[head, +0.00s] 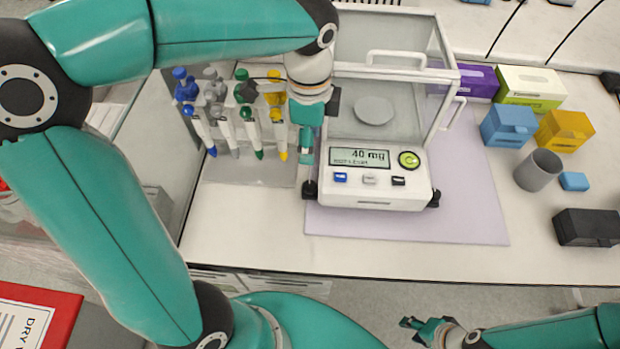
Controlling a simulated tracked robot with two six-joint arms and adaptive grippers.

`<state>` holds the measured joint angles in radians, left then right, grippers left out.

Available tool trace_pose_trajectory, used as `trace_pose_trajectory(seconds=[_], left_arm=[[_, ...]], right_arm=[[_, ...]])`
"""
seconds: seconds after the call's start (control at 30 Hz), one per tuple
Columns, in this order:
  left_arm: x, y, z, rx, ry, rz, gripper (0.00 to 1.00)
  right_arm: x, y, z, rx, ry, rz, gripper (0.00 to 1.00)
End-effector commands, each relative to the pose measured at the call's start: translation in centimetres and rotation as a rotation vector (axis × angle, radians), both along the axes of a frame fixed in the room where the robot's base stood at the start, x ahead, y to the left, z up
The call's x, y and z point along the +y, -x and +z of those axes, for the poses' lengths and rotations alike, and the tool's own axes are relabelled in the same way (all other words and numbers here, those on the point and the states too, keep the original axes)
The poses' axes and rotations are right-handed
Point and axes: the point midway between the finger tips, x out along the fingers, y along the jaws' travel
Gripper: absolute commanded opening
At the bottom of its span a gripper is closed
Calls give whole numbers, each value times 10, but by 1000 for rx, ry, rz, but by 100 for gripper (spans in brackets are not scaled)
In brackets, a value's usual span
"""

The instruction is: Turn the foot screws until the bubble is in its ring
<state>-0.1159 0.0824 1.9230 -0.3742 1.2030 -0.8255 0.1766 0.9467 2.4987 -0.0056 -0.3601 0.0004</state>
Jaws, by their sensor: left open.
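The balance (375,180) stands on the bench, its display reading 40 mg. A round yellow-green level (409,159) with a dark ring is on its front panel, right of the display. It is too small to tell where the bubble sits. One black foot screw (310,190) is at the balance's front left corner, another black foot screw (435,199) at the front right. My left gripper (305,158) is open, pointing down beside the balance's left side, just above the left foot screw; I cannot tell whether they touch. My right gripper (424,330) is low in front of the bench, away from the balance.
A pipette stand (240,172) with several pipettes is close left of my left gripper. The balance rests on a lilac mat (470,215). To the right are blue (508,125) and yellow boxes (564,130), a grey cup (538,170) and a black box (588,227). The front bench strip is clear.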

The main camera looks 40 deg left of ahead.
Motion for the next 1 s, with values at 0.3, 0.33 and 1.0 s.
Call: trace_pose_trajectory(seconds=[0.3,0.33,1.0], left_arm=[[0,2,-68,8,1,1,57],[0,1,-75,8,1,1,57],[-1,0,-146,0,1,1,57]], right_arm=[[0,0,0,0,0,0,40],[0,0,0,0,0,0,40],[0,0,-1,0,0,0,40]])
